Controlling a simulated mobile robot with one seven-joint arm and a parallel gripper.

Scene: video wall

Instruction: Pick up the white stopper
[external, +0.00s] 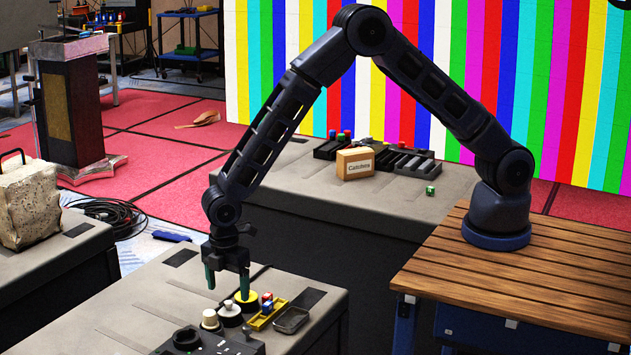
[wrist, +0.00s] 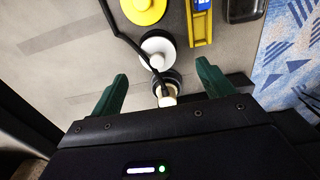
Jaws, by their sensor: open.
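A round white piece with a raised middle (external: 229,316) stands on the near grey case top. It also shows as a white disc in the wrist view (wrist: 152,43). A cream-white cylinder (external: 210,319) stands just left of it and shows in the wrist view (wrist: 168,101) with a dark ring around it. I cannot tell for sure which is the stopper. My gripper (external: 227,284) points down above these pieces, open and empty. In the wrist view its green fingers (wrist: 162,72) lie either side of the cream cylinder, apart from it.
A yellow disc (external: 246,304), a yellow tray with coloured blocks (external: 266,317) and a dark dish (external: 291,320) stand close to the right. A black device (external: 190,340) is at the front. A thin black line (wrist: 129,40) crosses the wrist view. The case's left part is clear.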

